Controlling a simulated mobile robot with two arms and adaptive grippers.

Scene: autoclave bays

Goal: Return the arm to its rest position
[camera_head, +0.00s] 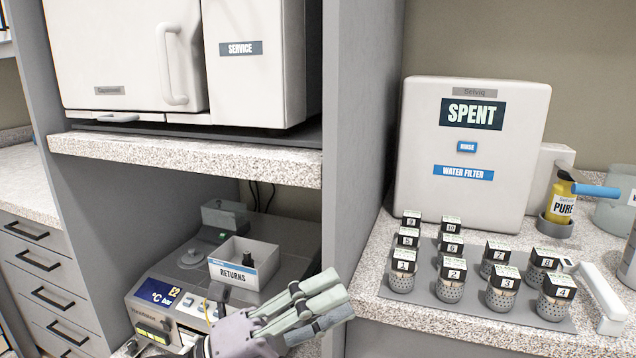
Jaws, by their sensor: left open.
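My left gripper (316,307) is at the bottom middle, with its pale green-grey fingers pointing right and up. It is open and I see nothing between its fingers. It is in front of the lower bay, near the front of the grey divider panel (358,150), and apart from the numbered baskets on the right counter. My right gripper is not in view.
A white RETURNS bin (243,270) sits on a bench device (160,300) left of my gripper. Numbered baskets (450,292) stand on a grey mat (420,300) on the right counter, before a SPENT water filter unit (470,150). A SERVICE autoclave (250,80) is above.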

